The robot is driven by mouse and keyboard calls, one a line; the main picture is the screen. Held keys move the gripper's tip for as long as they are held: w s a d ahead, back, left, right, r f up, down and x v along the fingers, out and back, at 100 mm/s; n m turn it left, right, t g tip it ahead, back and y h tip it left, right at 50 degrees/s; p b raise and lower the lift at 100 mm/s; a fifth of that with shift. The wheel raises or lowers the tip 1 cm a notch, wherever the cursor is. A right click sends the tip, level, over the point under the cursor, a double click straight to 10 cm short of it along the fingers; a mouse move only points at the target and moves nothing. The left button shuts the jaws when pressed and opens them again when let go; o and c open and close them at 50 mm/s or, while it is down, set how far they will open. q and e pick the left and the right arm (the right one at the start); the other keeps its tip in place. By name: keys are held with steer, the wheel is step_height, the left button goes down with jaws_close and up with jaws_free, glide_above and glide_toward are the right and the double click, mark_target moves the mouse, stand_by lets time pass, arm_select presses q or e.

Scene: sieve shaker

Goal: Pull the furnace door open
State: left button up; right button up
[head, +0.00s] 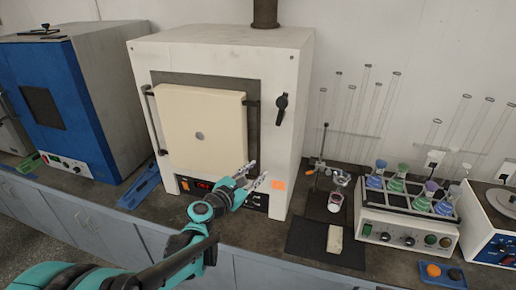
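The white furnace (290,60) stands at the back centre of the bench. Its cream door (200,115) sits in front of a dark frame; I cannot tell whether it is fully shut or slightly ajar. A dark upright bar handle (148,110) is at the door's left, and another dark bar shows at its right edge. A black lever (282,108) is on the furnace front to the right. My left gripper (258,174) is open and empty in front of the furnace's lower right, below the door's right edge, over the control strip. My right gripper is not in view.
A blue oven (45,100) stands to the left, with a blue tray (140,188) between. To the right are a dark mat (305,240) with a pale block (334,239), a stand, a flask rack (410,200) and glass tubes.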

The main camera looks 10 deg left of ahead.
mark_target(258, 153)
arm_select(q)
steer(key=w+n, duration=0.1)
steer(key=w, duration=0.2)
steer(key=w+n+t, duration=0.1)
steer(key=w+n, duration=0.1)
steer(key=w, duration=0.2)
steer(key=w+a+n, duration=0.1)
steer(key=w+n, duration=0.1)
steer(key=w, duration=0.1)
steer(key=shift+w+r+t+y+b, duration=0.15)
steer(key=shift+w+t+y+b, duration=0.15)
steer(key=shift+y, duration=0.1)
jaws_close()
